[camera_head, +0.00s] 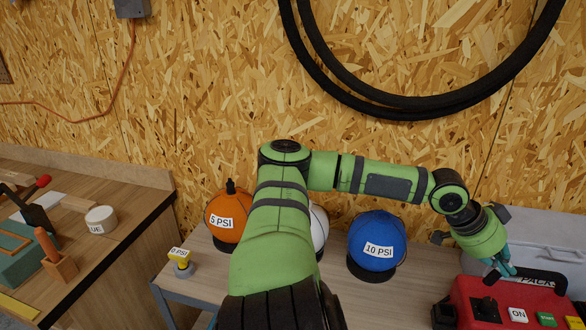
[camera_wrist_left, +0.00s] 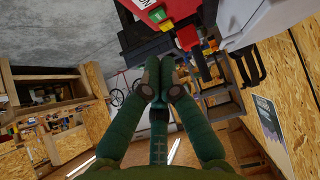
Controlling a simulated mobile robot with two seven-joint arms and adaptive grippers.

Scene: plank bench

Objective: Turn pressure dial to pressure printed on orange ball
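The orange ball (camera_head: 228,216) sits at the back of the bench, and its white label reads "5 PSI". The red machine (camera_head: 463,294) stands at the right front, with an "ON" label, a green "START" button (camera_head: 547,319) and a black part (camera_head: 487,308) on top; I cannot tell whether that part is the pressure dial. My left gripper (camera_head: 502,268) is just above and behind the machine. In the left wrist view its fingertips (camera_wrist_left: 161,80) are together with nothing visible between them, and the red machine (camera_wrist_left: 178,9) is near them. My right gripper is not in view.
A blue ball (camera_head: 377,241) labelled "10 PSI" and a partly hidden white ball (camera_head: 319,228) stand on the bench (camera_head: 205,270). A yellow item (camera_head: 181,266) labelled "0 PSI" is at left. A grey case (camera_head: 545,238) stands behind the machine.

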